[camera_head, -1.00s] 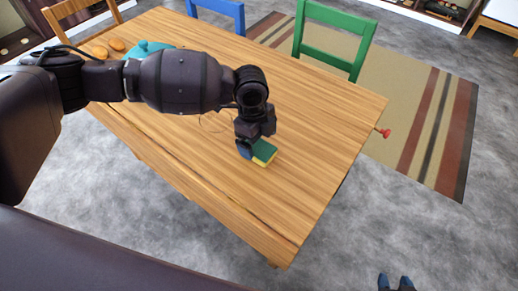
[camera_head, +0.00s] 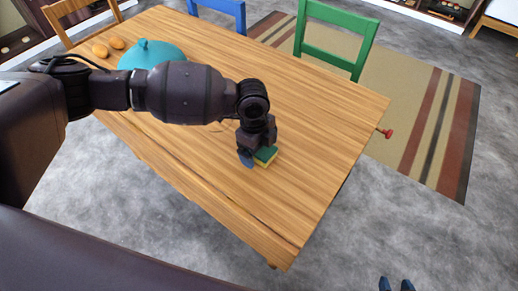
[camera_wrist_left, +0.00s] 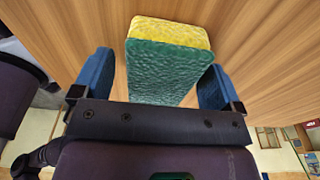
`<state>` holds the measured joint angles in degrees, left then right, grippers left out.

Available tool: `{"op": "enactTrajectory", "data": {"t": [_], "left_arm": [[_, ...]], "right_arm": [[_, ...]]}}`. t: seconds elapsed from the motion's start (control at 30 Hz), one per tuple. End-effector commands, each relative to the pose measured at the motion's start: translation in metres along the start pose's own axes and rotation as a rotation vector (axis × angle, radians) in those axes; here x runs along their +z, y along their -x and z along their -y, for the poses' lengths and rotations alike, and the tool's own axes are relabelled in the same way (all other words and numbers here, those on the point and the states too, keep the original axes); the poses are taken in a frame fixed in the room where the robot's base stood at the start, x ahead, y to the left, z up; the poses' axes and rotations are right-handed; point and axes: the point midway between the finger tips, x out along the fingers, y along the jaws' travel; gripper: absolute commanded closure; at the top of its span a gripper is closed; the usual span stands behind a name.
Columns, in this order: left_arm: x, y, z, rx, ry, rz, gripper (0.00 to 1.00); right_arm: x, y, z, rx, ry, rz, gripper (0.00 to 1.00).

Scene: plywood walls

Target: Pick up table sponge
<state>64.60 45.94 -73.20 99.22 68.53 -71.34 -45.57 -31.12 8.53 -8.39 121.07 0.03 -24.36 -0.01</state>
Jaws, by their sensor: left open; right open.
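The table sponge (camera_head: 266,156), green with a yellow layer, lies on the wooden table (camera_head: 310,130). In the left wrist view the sponge (camera_wrist_left: 165,62) sits between the two blue fingers of my left gripper (camera_wrist_left: 156,78), with a gap on each side. In the head view my left gripper (camera_head: 255,158) is low over the table at the sponge and partly hides it. It is open. My right gripper (camera_head: 396,285) shows only as two blue fingertips apart at the bottom edge, empty, over the floor.
A teal lidded pot (camera_head: 150,53) and orange-brown round items (camera_head: 108,47) stand at the table's far left. Green (camera_head: 335,38) and blue (camera_head: 222,10) chairs stand along the far side. The table's right part is clear.

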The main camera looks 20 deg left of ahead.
Motion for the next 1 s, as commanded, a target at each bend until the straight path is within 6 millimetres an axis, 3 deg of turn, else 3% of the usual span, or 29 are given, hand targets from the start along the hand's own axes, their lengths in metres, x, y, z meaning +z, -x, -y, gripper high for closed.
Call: {"op": "enactTrajectory", "data": {"t": [0.3, 0.7, 1.0], "left_arm": [[0.000, -0.001, 0.000, 0.000, 0.000, 0.000, 0.08], [0.000, -0.001, 0.000, 0.000, 0.000, 0.000, 0.65], [0.000, 0.003, 0.001, -0.001, -0.001, 0.000, 0.65]], "right_arm": [[0.003, 0.001, 0.000, 0.000, -0.002, 0.006, 0.57], [-0.009, -0.002, 0.000, -0.004, 0.007, -0.018, 0.57], [-0.007, -0.003, -0.001, -0.004, 0.010, -0.015, 0.57]]}}
